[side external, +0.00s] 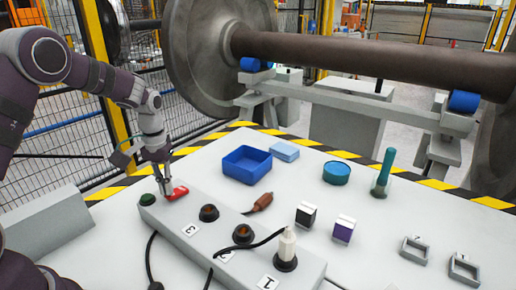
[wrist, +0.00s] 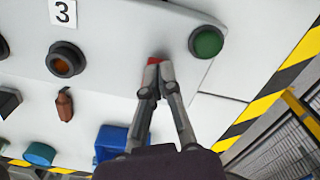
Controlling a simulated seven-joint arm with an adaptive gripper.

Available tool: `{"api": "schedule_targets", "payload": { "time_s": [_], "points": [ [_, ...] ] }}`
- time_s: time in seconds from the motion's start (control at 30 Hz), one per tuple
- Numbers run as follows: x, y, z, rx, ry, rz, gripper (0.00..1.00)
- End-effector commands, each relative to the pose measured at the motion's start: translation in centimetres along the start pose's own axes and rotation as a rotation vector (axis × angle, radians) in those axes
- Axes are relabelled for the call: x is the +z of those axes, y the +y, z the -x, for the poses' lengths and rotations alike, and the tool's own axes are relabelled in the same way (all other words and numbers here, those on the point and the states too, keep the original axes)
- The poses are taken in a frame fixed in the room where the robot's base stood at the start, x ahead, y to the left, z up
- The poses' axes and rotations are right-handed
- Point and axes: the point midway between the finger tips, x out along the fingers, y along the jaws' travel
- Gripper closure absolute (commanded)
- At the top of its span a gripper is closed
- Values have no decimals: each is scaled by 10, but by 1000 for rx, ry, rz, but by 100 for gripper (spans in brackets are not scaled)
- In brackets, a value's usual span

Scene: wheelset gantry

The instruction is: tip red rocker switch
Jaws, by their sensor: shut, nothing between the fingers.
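The red rocker switch (side external: 177,193) sits on the top of the long grey panel box (side external: 190,226), toward its far left end. In the wrist view only a small part of the red switch (wrist: 153,61) shows, just past my fingertips, which hide the rest. My gripper (side external: 166,184) points down at the switch with its fingers together and nothing between them. In the wrist view the closed fingertips (wrist: 158,70) are right at the switch; they look to be touching it or very close, and I cannot tell which.
A green button (side external: 147,199) is beside the switch. Round sockets (side external: 209,213) line the panel, and one holds a white plug (side external: 287,243) with a black cable. A blue bin (side external: 247,165), a teal tin (side external: 337,172) and small blocks stand on the white table. A wheelset is behind.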

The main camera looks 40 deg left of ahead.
Motion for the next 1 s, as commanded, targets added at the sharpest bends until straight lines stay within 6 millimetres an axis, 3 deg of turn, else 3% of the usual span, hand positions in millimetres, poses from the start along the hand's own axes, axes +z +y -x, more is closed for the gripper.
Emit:
{"api": "schedule_targets", "payload": {
  "time_s": [0.57, 1.0],
  "points": [
    [0, 0, -8, 0, 0, 0, 100],
    [-1, 0, 34, 0, 3, 0, 100]
  ]
}}
